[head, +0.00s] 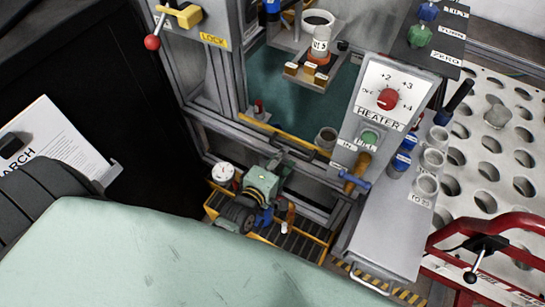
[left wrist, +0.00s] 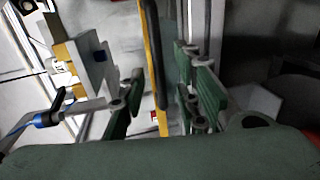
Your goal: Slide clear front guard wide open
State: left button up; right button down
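The clear front guard shows as a see-through panel before the teal cell, with a yellow lower edge (head: 270,128). A dark handle bar runs along that edge; in the left wrist view the handle (left wrist: 161,55) lies beside the yellow strip (left wrist: 150,50). My left gripper (head: 284,153) is just below and in front of the edge. Its green fingers (left wrist: 160,92) are spread, with the yellow strip and handle showing between and beyond them. I cannot tell whether they touch the handle. My right gripper is in neither view.
A yellow LOCK lever with a red knob (head: 152,42) is at the upper left. The heater panel (head: 393,78) stands to the right of the opening. A yellow-edged rack (head: 300,246) lies below my left gripper. A perforated white table (head: 505,140) is at right.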

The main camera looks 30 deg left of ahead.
pick_arm(q)
jog(key=v, duration=0.8)
